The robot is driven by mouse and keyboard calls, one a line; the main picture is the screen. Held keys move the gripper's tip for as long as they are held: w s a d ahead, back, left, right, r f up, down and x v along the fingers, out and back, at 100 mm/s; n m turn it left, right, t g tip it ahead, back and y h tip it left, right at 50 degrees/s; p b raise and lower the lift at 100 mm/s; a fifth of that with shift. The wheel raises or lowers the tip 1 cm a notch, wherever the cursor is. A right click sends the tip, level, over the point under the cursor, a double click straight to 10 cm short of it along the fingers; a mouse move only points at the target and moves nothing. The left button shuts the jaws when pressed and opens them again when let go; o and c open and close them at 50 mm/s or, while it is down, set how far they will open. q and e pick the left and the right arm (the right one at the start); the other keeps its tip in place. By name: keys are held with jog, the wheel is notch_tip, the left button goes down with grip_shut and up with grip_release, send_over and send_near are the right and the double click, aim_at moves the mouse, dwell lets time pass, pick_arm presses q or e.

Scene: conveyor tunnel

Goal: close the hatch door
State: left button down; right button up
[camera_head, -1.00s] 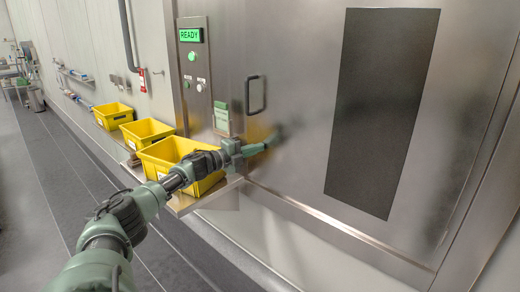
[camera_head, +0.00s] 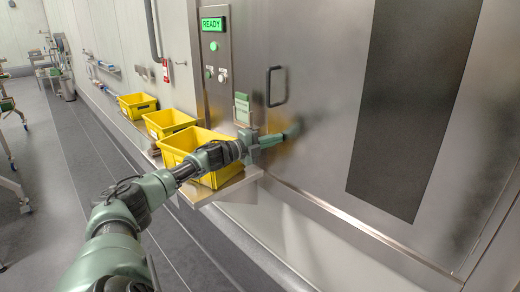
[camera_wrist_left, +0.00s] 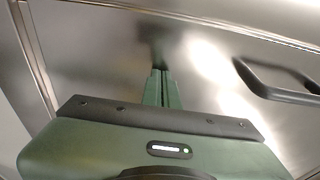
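The hatch door (camera_head: 330,110) is a large brushed-steel panel with a dark window (camera_head: 414,105) and a black bar handle (camera_head: 276,86). It looks flush with the frame, though a small gap could not be told from here. My left gripper (camera_head: 293,131) points at the door face below the handle, its tip touching or very close to the steel. In the left wrist view the fingers (camera_wrist_left: 161,80) are together with nothing between them, and the handle (camera_wrist_left: 280,80) is to their right, apart. My right gripper is not in view.
A control panel with a green READY display (camera_head: 213,24) is left of the door. Several yellow bins (camera_head: 195,150) stand in a row on a steel shelf (camera_head: 225,192) under my left arm. Floor (camera_head: 75,200) to the left is mostly clear, with carts (camera_head: 10,150) at the far left.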

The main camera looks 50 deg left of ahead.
pick_arm(q)
jog(key=s, duration=0.7)
jog(key=shift+s+a+f, duration=0.2)
jog(key=shift+f, duration=0.1)
jog(key=shift+s, duration=0.1)
dwell(0.3)
